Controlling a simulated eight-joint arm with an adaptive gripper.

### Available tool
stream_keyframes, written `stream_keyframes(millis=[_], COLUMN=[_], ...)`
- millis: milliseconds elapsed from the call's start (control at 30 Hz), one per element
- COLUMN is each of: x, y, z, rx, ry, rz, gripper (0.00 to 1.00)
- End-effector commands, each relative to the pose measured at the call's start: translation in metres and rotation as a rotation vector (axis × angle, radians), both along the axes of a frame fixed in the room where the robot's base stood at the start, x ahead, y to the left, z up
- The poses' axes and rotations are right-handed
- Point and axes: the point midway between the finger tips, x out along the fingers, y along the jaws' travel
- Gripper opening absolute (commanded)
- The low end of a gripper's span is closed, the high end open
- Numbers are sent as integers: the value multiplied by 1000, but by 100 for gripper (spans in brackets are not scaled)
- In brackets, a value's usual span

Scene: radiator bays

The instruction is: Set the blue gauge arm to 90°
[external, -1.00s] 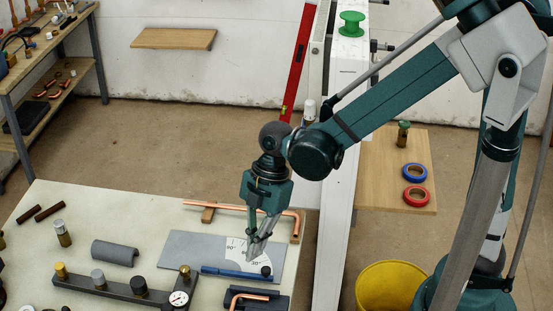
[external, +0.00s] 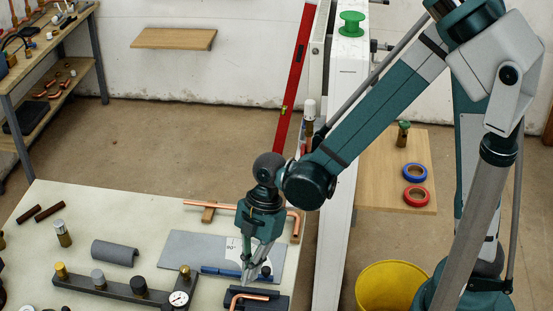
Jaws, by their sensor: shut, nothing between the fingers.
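The blue gauge arm (external: 220,271) lies on the grey gauge plate (external: 188,249), running nearly level across the picture along the plate's front part. Its right end is at a dark round knob (external: 266,271). The white angle scale (external: 233,246) on the plate is partly hidden by my gripper; a 90° mark shows at its left. My gripper (external: 246,284) is shut and empty, pointing down, with its fingertips by the blue arm, near the knob. I cannot tell whether the fingertips touch the arm.
Copper pipes lie behind the plate (external: 250,209) and in a dark block in front (external: 249,296). A dark manifold bar with a dial (external: 179,298) stands at front left. A grey half-pipe (external: 115,253) lies left of the plate.

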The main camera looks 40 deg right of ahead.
Motion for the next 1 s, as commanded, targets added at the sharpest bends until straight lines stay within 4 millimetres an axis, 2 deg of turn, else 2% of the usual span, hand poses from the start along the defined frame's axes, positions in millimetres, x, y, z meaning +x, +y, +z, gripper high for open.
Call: stream_keyframes(millis=[200, 600, 1000], x=[-2, 8, 10], y=[8, -25, -31], z=[-21, -22, -22], rx=[0, 0, 0], ry=[0, 0, 0], rz=[2, -1, 0], gripper=[0, 0, 0])
